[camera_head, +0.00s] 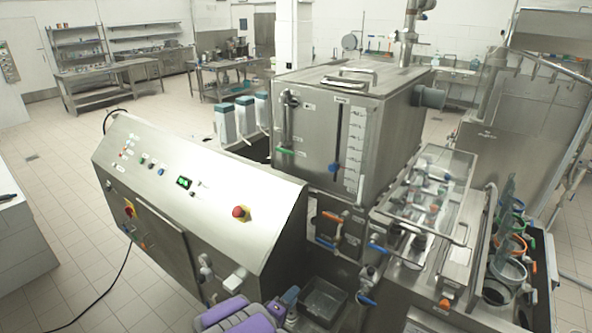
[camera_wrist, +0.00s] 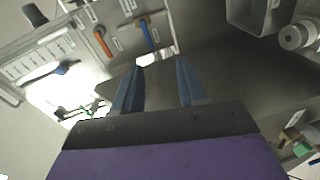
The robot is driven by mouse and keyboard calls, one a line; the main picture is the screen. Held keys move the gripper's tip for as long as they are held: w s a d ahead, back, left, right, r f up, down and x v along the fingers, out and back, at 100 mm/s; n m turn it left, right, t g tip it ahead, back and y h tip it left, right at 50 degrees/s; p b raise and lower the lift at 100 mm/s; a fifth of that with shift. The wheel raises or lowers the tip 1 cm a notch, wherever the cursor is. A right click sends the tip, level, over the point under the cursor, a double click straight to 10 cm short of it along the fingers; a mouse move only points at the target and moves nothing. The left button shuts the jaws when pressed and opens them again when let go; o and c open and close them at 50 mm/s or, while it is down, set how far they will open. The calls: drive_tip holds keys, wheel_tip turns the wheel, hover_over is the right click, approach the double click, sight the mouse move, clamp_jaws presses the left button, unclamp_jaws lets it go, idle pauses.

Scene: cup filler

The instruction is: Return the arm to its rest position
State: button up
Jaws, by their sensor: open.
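My arm (camera_head: 238,316), with purple covers, is folded low at the bottom middle of the head view, in front of the filler machine. My gripper (camera_wrist: 160,64) shows in the wrist view with its two blue-grey fingers apart and nothing between them. In the head view only a small dark part near its end is visible beside a dark tray, and the fingers are hard to make out. The fingers show no contact with the machine's orange handle (camera_wrist: 101,38) and blue handle (camera_wrist: 148,34), which lie beyond them.
A sloped steel control panel (camera_head: 200,180) with a red stop button (camera_head: 241,212) stands left of the arm. A steel tank (camera_head: 340,130) rises behind. A dark tray (camera_head: 324,300) is close on the right.

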drive_tip(key=w+a+r+m+g+y+b, duration=0.3)
drive_tip(key=a+r+y, duration=0.3)
drive_tip(key=y, duration=0.2)
drive_tip(key=s+d+r+m+g+y+b, duration=0.1)
drive_tip(key=s+d+r+g+y+b, duration=0.2)
drive_tip(key=s+r, duration=0.65)
drive_tip(key=s+d+m+g+b, duration=0.1)
drive_tip(key=s+d, duration=0.5)
drive_tip(key=s, duration=0.7)
drive_tip(key=s+d+m+g+h+b, duration=0.1)
drive_tip(key=s+d+g, duration=0.4)
drive_tip(key=s, duration=0.7)
drive_tip(key=s+d+m+g+h+b, duration=0.1)
drive_tip(key=s+d+m+g+b, duration=0.2)
drive_tip(key=s+d, duration=0.5)
drive_tip(key=s+r+m, duration=0.1)
drive_tip(key=s, duration=0.4)
drive_tip(key=shift+s+g, duration=0.3)
drive_tip(key=shift+s, duration=0.05)
drive_tip(key=shift+a, duration=0.1)
